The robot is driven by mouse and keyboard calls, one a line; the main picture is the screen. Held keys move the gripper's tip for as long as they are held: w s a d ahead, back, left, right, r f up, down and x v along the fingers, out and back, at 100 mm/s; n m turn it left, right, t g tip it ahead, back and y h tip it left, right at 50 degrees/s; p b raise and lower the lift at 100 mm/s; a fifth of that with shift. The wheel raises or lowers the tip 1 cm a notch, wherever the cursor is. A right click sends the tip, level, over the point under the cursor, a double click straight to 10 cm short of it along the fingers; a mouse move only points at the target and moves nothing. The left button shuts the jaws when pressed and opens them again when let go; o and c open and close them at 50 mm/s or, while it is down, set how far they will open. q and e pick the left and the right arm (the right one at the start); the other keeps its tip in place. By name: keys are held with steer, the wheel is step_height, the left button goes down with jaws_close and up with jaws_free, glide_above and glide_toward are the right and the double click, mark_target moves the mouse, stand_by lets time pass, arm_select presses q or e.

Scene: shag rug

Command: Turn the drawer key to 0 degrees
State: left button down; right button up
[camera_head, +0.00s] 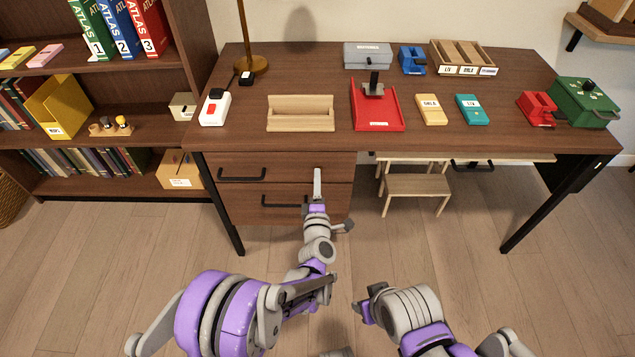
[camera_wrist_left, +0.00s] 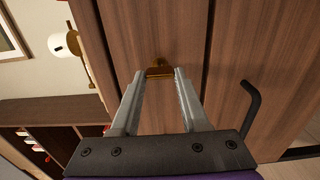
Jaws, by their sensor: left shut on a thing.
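The brass drawer key (camera_wrist_left: 159,70) sits at the drawer front (camera_wrist_left: 150,30) in the left wrist view, between the two fingertips. My left gripper (camera_wrist_left: 160,76) is shut on it, one finger on each side. In the head view my left gripper (camera_head: 317,175) reaches up to the right part of the upper drawer (camera_head: 255,171) under the desk, and the key is hidden there. The key's exact angle is hard to tell. My right gripper (camera_head: 366,302) is low in front of the desk, away from the drawers; its fingers do not show clearly.
Dark handles stick out from the upper drawer (camera_head: 241,178) and the lower drawer (camera_head: 284,204). A small wooden step stool (camera_head: 415,186) stands right of the drawers. A bookshelf (camera_head: 95,185) is at left. The desk top (camera_head: 330,85) holds several items. Floor in front is clear.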

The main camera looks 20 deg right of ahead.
arm_select(q)
steer(key=shift+a, duration=0.1)
steer(key=shift+c, duration=2)
jaws_free()
steer(key=shift+s, duration=0.15)
steer(key=p+v, duration=0.1)
steer(key=v, duration=0.9)
steer(key=shift+s, duration=0.25)
